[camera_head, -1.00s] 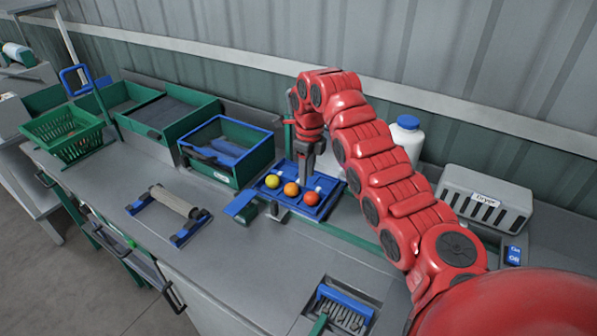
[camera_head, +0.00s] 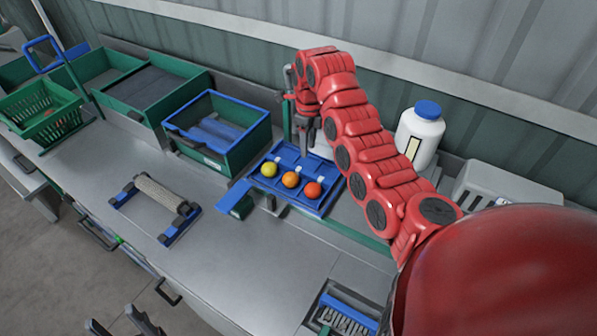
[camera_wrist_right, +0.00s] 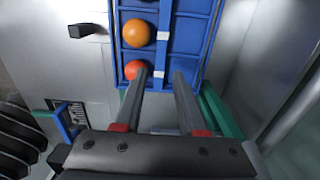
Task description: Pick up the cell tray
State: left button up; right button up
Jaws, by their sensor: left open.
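The cell tray (camera_head: 325,207) is blue and lies on the counter, with a yellow, an orange and a red tomato in a row along its front cells. In the right wrist view the tray (camera_wrist_right: 200,30) shows below my gripper, with the orange and red tomatoes in it. My right gripper (camera_head: 308,150) points down over the tray's back side; its forearm hides part of the surroundings. In the wrist view the right gripper (camera_wrist_right: 163,74) has its fingers apart, with nothing clearly held between them. My left gripper (camera_head: 118,326) is open and empty at the bottom left edge.
A green and blue bin (camera_head: 222,135) stands left of the tray. A roller stand (camera_head: 155,205) sits on the counter further left. A white bottle (camera_head: 420,135) and a grey dryer (camera_head: 490,185) are behind my right arm.

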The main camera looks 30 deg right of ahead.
send_over(307, 172)
jog(key=f, duration=0.5)
jog(key=shift+s+a+f, duration=0.1)
jog(key=shift+s+a, duration=0.1)
jog(key=shift+s, duration=0.1)
jog(key=shift+d+f, duration=0.1)
jog(key=shift+f, duration=0.3)
jog(key=shift+w+f+b, duration=0.15)
jog(key=shift+f+b, duration=0.15)
jog(key=shift+f, duration=0.25)
notch_tip(307, 172, down, 3)
jog(key=shift+f+p, duration=0.15)
jog(key=shift+p, duration=1)
jog(key=shift+w+f, duration=0.1)
jog(key=shift+f, duration=0.2)
grip_shut()
